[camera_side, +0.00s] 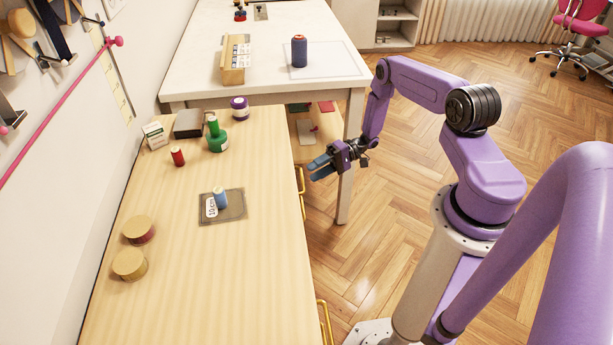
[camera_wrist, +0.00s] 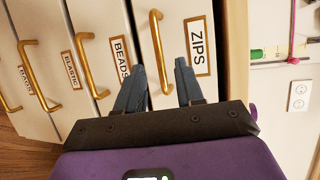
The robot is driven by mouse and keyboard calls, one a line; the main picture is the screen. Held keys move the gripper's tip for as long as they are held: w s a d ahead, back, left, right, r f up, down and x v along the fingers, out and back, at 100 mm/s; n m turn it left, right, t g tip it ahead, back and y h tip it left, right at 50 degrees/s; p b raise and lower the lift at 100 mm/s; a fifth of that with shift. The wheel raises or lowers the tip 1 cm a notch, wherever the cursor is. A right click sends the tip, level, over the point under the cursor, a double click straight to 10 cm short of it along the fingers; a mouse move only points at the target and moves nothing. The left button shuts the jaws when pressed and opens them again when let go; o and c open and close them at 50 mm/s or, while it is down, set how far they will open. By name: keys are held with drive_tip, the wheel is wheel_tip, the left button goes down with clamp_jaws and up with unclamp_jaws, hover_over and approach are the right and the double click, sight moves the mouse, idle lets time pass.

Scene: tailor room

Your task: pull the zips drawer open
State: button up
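The zips drawer (camera_wrist: 178,25) has a pale front with a framed ZIPS label (camera_wrist: 197,45) and a brass bar handle (camera_wrist: 157,50). Its front looks level with its neighbours, so it appears shut. My gripper (camera_wrist: 160,65) is open and faces this front, with the handle in the picture between its two fingers. I cannot tell whether the fingers reach around the bar. In the side view my gripper (camera_side: 313,168) is beside the table's right edge, close to a brass handle (camera_side: 301,181). That drawer front is hidden below the tabletop there.
The beads drawer (camera_wrist: 108,20) and elastic drawer (camera_wrist: 62,50), with similar handles, adjoin in the wrist view. The wooden tabletop (camera_side: 250,270) bears spools, a green bottle (camera_side: 217,135) and a grey mat (camera_side: 235,209). A white table's leg (camera_side: 350,160) stands near my gripper.

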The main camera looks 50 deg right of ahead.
drive_tip(key=shift+x, duration=2.05)
clamp_jaws()
